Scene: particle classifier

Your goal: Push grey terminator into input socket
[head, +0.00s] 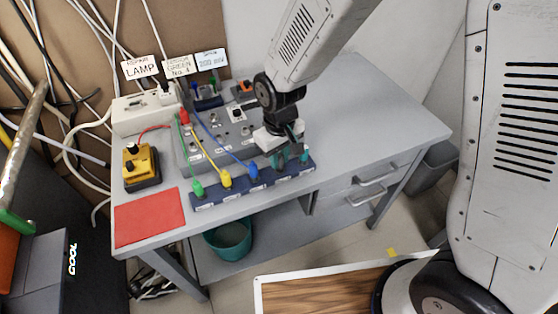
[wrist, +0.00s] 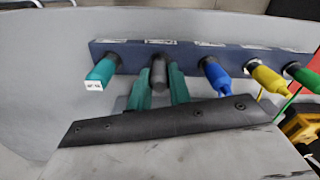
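The grey terminator (wrist: 157,74) is a short dark grey cylinder in the wrist view. Its far end meets the blue socket strip (wrist: 125,48), between a teal plug (wrist: 103,71) and a blue plug (wrist: 216,76). I cannot tell how deep it sits. My gripper (wrist: 160,85) has two teal fingers, one on each side of the terminator, and they look closed against it. In the head view my gripper (head: 283,158) is over the strip (head: 240,191) at the desk's front edge; the terminator is hidden there by the fingers.
Yellow (head: 226,179) and green (head: 198,188) plugs with cables stand in the strip's left part. A grey instrument box (head: 215,140) lies behind it. A yellow box (head: 141,166) and a red sheet (head: 149,217) lie left. The desk's right side (head: 375,118) is clear.

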